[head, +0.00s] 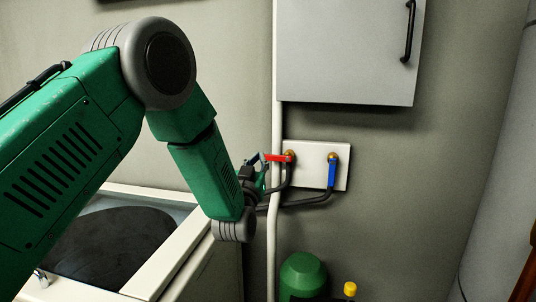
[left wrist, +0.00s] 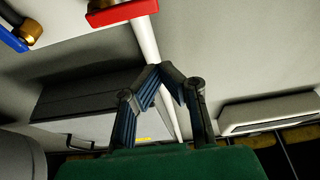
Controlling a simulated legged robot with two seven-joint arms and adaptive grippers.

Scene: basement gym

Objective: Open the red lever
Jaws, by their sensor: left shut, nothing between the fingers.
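The red lever (head: 276,158) sits on a brass valve on a white wall plate (head: 311,151) and points left, roughly level. My left gripper (head: 263,163) is at the lever's left end; from the head view I cannot tell whether it touches. In the left wrist view the red lever (left wrist: 123,12) is at the top edge, cut off by the frame. The left gripper (left wrist: 163,72) there has its fingertips together, empty, with a visible gap to the lever. My right gripper is not in view.
A blue lever (head: 332,174) hangs down on the plate's right valve. Dark hoses (head: 306,203) run below the plate. A white pipe (head: 276,120) runs vertically beside it. A grey cabinet (head: 345,50) is above, a white-rimmed basin (head: 190,250) lower left, and a green bottle (head: 302,276) below.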

